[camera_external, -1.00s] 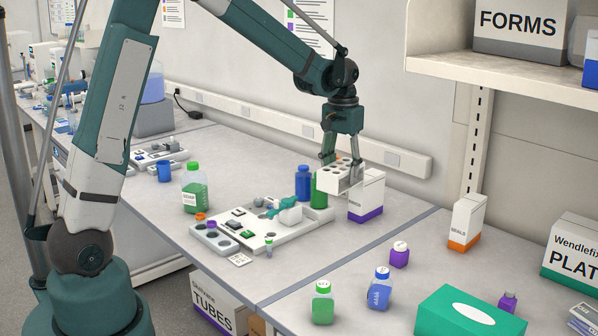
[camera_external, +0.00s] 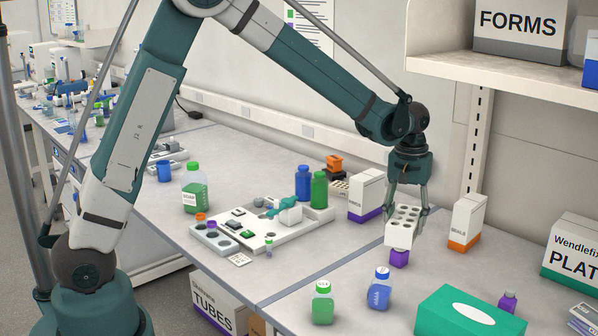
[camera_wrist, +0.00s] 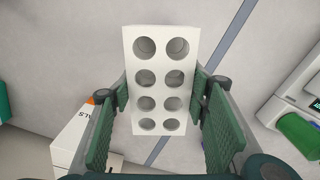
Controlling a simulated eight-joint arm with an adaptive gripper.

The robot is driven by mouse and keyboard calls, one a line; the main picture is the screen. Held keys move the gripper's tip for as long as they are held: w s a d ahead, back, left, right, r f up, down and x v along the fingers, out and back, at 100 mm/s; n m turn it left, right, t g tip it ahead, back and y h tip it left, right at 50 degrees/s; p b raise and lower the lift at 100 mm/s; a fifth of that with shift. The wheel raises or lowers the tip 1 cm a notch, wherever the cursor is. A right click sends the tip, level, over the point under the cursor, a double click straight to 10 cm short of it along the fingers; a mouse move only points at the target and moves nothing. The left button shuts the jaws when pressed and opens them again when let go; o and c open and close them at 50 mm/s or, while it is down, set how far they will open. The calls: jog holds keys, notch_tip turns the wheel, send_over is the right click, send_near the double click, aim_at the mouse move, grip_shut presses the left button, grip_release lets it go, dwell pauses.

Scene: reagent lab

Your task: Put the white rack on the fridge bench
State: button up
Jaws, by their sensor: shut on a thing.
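The white rack (camera_external: 400,238) is a block with two rows of round holes. My gripper (camera_external: 408,211) is shut on it, with one finger on each side, and holds it above the bench. In the wrist view the rack (camera_wrist: 160,58) sits between the green finger pads of my gripper (camera_wrist: 158,105), and its holes look empty. In the external view the rack hangs just above a purple bottle (camera_external: 399,259) and hides its upper part. I cannot tell which bench section is the fridge bench; a seam (camera_external: 345,258) divides the grey bench top.
A white and orange box (camera_external: 466,222) stands close to the right, and a white and purple box (camera_external: 366,195) to the left. Blue (camera_external: 380,288) and green (camera_external: 323,302) bottles and a green tissue box (camera_external: 470,318) are in front. Some bench between them is clear.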

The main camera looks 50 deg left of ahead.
jog(key=w+d+f+n+p, duration=0.1)
jog(key=d+n, duration=0.2)
jog(key=d, duration=0.3)
jog(key=w+d+f+n+p, duration=0.1)
jog(key=w+d+n+p, duration=0.1)
jog(key=d, duration=0.4)
jog(key=w+d+f+n+p, duration=0.1)
jog(key=w+d+n, duration=0.1)
jog(key=d, duration=0.4)
jog(key=shift+f+n, duration=0.4)
jog(key=shift+n, duration=0.4)
jog(key=shift+d+f+n+p, duration=0.3)
jog(key=shift+d+n, duration=0.1)
jog(key=shift+d, duration=0.25)
jog(key=shift+f, duration=1.5)
jog(key=shift+f, duration=0.1)
jog(key=o, duration=0.9)
